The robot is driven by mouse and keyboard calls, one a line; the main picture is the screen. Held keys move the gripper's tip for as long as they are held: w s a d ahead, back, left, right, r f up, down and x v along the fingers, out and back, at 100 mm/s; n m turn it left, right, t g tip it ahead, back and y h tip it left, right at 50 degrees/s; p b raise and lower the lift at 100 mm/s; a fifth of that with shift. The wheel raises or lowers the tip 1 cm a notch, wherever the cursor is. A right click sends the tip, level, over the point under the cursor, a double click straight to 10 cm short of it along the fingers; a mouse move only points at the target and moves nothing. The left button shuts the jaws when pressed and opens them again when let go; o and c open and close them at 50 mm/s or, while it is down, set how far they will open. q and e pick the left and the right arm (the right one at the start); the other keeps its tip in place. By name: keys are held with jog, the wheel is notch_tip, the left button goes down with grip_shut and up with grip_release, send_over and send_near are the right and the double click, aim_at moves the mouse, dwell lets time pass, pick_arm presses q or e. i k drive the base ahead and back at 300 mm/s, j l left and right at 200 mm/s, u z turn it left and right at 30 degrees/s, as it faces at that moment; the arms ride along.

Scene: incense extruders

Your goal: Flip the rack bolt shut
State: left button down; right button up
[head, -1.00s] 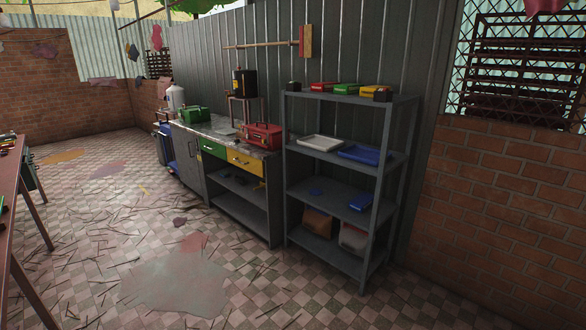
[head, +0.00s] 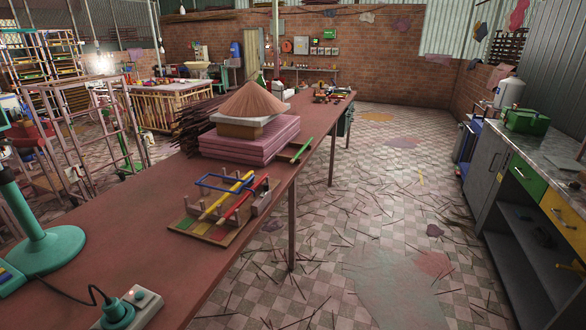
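No part clearly readable as a rack bolt shows. A small wooden stand (head: 210,232) with green, yellow and red bars and a blue loop (head: 208,184) sits on the long reddish table; I cannot tell if a bolt is part of it. A pale tubular rack frame (head: 72,112) stands on the floor at the left, behind the table; any bolt on it is too small to tell. Neither of my grippers is in view.
The long table (head: 150,225) carries a pink stack (head: 250,137) under a brown cone (head: 254,97), a teal stand (head: 45,246) and a socket box (head: 132,308). A grey cabinet (head: 484,175) stands at the right. The stick-littered floor (head: 380,190) between them is mostly open.

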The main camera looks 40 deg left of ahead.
aim_at(266, 189)
jog(key=i+u, duration=0.3)
jog(key=i, duration=0.2)
jog(key=i+l+u, duration=0.1)
jog(key=i+u, duration=0.2)
jog(key=i, duration=0.2)
jog(key=i+l+u, duration=0.3)
jog(key=i, duration=0.2)
jog(key=j, duration=0.1)
